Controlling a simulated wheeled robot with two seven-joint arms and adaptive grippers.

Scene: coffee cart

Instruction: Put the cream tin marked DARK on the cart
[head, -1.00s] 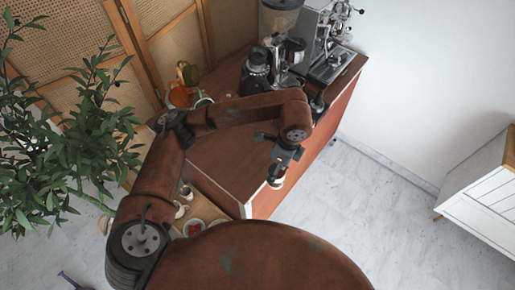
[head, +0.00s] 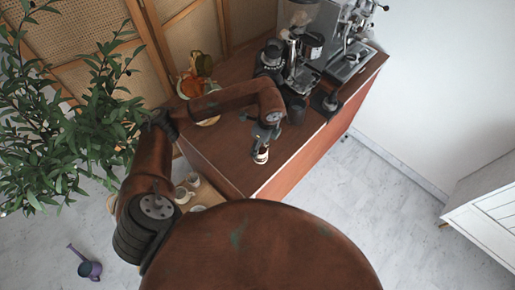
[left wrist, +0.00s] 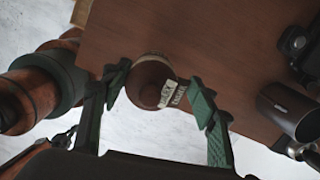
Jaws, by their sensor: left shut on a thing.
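My left gripper (head: 263,146) is shut on a small tin (head: 261,157) with a pale label, close to the front edge of the cart (head: 215,150). In the left wrist view the tin (left wrist: 150,85) shows a round brown top and a cream label between the two fingers of the left gripper (left wrist: 160,98); the print is too small to read surely. Behind it is the brown cart top (left wrist: 215,45), with its edge near the tin. I cannot tell whether the tin touches the top. My right gripper is not in view.
A grinder (head: 302,60), an espresso machine (head: 350,50) and a dark cup (head: 297,110) stand toward the back right of the cart. Pale cups (head: 183,194) sit lower at the left.

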